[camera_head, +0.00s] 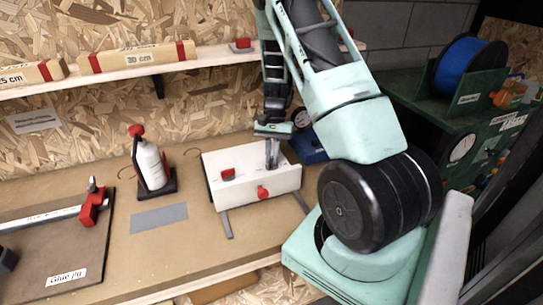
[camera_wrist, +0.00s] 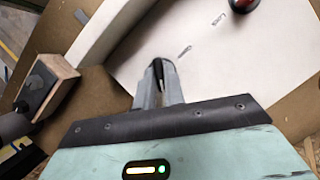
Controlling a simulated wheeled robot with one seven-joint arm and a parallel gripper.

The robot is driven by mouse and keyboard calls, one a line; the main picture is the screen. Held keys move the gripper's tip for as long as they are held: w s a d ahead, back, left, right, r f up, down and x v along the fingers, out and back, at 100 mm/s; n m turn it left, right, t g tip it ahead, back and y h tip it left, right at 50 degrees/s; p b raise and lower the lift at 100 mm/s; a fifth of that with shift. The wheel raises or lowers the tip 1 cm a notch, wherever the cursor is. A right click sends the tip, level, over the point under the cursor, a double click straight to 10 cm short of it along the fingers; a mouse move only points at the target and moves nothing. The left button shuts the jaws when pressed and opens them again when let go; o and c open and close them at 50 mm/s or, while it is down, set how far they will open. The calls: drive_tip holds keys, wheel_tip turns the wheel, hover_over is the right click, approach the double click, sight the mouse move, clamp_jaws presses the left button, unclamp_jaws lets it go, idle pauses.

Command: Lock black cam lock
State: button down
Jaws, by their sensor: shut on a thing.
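A white box (camera_head: 235,190) stands on the workbench, with a red knob on its top left and another red knob (camera_head: 263,192) on its front. My gripper (camera_head: 272,165) points down at the right part of the box top. In the wrist view, the fingers of my gripper (camera_wrist: 158,82) are close together on a small dark piece (camera_wrist: 157,74), which looks like the black cam lock. The fingers hide most of it, so I cannot tell which way it is turned.
A white bottle with a red top (camera_head: 149,165) stands left of the box, near a grey strip (camera_head: 159,217). A clamp (camera_head: 92,205) lies on a board at far left. A blue object (camera_head: 310,147) is behind the box. A shelf (camera_head: 215,55) runs above.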

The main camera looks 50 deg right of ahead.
drive_tip(key=m+t, duration=0.1)
drive_tip(key=m, duration=0.1)
drive_tip(key=m+t+b, duration=0.1)
drive_tip(key=m, duration=0.2)
drive_tip(key=shift+s+d+m, duration=0.1)
drive_tip(key=shift+m, duration=0.2)
drive_tip(key=shift+s+m+t+b, duration=0.1)
drive_tip(key=shift+m+t+b, duration=0.65)
drive_tip(key=shift+m, duration=1.55)
drive_tip(key=shift+t, duration=0.25)
drive_tip(key=c, duration=1.5)
unclamp_jaws()
drive_tip(key=shift+r, duration=0.1)
drive_tip(key=b+v, duration=0.1)
drive_tip(key=v, duration=1.6)
drive_tip(key=shift+r, duration=0.1)
